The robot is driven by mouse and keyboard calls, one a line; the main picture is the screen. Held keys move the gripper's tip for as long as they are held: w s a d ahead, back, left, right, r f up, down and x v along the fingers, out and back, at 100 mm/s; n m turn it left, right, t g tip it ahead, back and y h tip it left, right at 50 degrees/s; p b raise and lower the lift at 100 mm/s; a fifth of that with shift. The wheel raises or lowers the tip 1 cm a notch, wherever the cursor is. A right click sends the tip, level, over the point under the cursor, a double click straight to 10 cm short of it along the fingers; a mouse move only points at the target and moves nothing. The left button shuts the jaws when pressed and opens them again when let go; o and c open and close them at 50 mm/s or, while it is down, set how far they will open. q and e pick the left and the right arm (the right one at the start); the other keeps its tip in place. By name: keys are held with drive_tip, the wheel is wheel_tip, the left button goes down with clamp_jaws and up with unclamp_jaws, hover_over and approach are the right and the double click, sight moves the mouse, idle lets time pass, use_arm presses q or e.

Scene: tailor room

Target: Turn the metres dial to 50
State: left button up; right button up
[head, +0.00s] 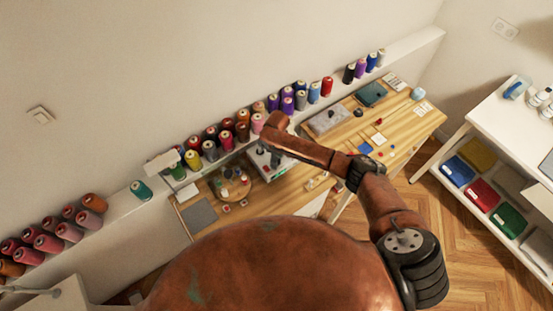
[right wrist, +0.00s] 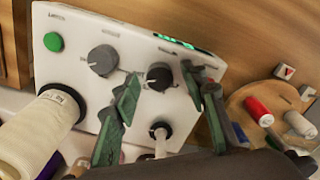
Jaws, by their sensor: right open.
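In the right wrist view, a white machine panel (right wrist: 75,75) carries a grey dial (right wrist: 102,60) and a black dial (right wrist: 159,76). The labels are too small to read, so I cannot tell which is the metres dial or its setting. My right gripper (right wrist: 160,82) is open, with its green fingers either side of the black dial. I cannot tell whether they touch it. The machine (head: 270,164) also shows in the head view, partly hidden by my right arm. My left gripper is not in view.
The panel has a green button (right wrist: 53,41) and a lit green display (right wrist: 174,42). A round wooden board (right wrist: 270,105) holds small spools. Many thread cones line the wall shelf (head: 165,185).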

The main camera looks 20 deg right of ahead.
drive_tip(key=shift+c, duration=0.7)
clamp_jaws()
drive_tip(key=shift+n, duration=0.4)
drive_tip(key=shift+n+p, duration=0.5)
drive_tip(key=shift+n, duration=0.5)
drive_tip(key=n, duration=0.3)
drive_tip(key=shift+n+p, duration=0.3)
drive_tip(key=shift+p, duration=0.05)
drive_tip(key=n, duration=1.1)
drive_tip(key=shift+s+b, duration=0.1)
drive_tip(key=shift+b, duration=0.3)
drive_tip(key=shift+n, duration=0.3)
